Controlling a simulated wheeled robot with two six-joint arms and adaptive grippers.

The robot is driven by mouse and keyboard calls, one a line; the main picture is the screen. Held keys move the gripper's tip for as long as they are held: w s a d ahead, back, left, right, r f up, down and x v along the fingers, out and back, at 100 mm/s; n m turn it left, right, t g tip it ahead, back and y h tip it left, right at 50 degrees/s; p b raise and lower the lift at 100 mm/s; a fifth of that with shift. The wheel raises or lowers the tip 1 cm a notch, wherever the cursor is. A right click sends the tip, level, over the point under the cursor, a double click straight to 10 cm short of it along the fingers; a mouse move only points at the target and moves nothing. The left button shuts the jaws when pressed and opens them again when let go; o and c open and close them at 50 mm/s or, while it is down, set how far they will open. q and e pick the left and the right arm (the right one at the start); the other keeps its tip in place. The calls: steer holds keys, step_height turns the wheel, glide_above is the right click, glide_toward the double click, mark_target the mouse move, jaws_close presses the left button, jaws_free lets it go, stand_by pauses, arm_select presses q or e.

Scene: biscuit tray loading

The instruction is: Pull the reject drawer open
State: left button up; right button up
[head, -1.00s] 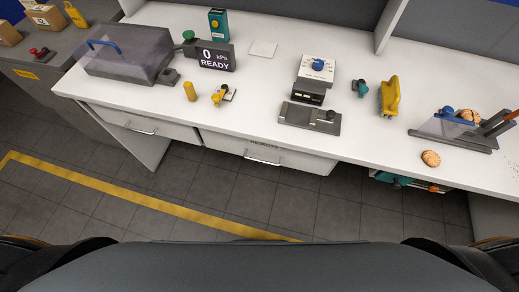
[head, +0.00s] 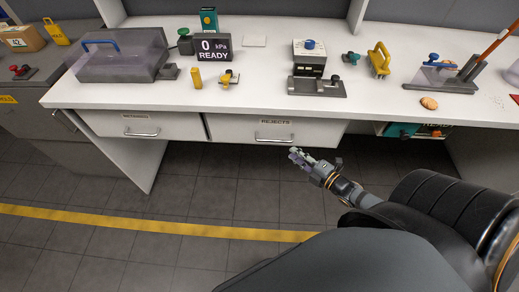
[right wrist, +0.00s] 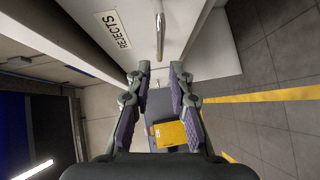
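The reject drawer (head: 310,131) is the white drawer under the bench with a "REJECTS" label; it looks shut. Its bar handle (head: 274,138) is metal, on the front below the label. In the right wrist view the handle (right wrist: 160,36) stands ahead of the fingers, beside the "REJECTS" label (right wrist: 117,29). My right gripper (head: 297,155) is just below and to the right of the handle in the head view, apart from it. In the right wrist view my right gripper (right wrist: 160,72) has its fingers spread with nothing between them. My left gripper is not in view.
A second drawer (head: 180,126) with its own handle is to the left. The bench top (head: 250,97) carries a clear-lidded box (head: 120,62), a "READY" display (head: 213,47) and several small tools. Open floor (head: 215,185) lies in front of the drawers.

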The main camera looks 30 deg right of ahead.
mark_target(277, 141)
steer(key=b+x, duration=0.6)
steer(key=x, duration=0.4)
steer(key=shift+w+d+f, duration=0.1)
steer(key=shift+f, duration=0.05)
steer(key=shift+w, duration=0.15)
jaws_close()
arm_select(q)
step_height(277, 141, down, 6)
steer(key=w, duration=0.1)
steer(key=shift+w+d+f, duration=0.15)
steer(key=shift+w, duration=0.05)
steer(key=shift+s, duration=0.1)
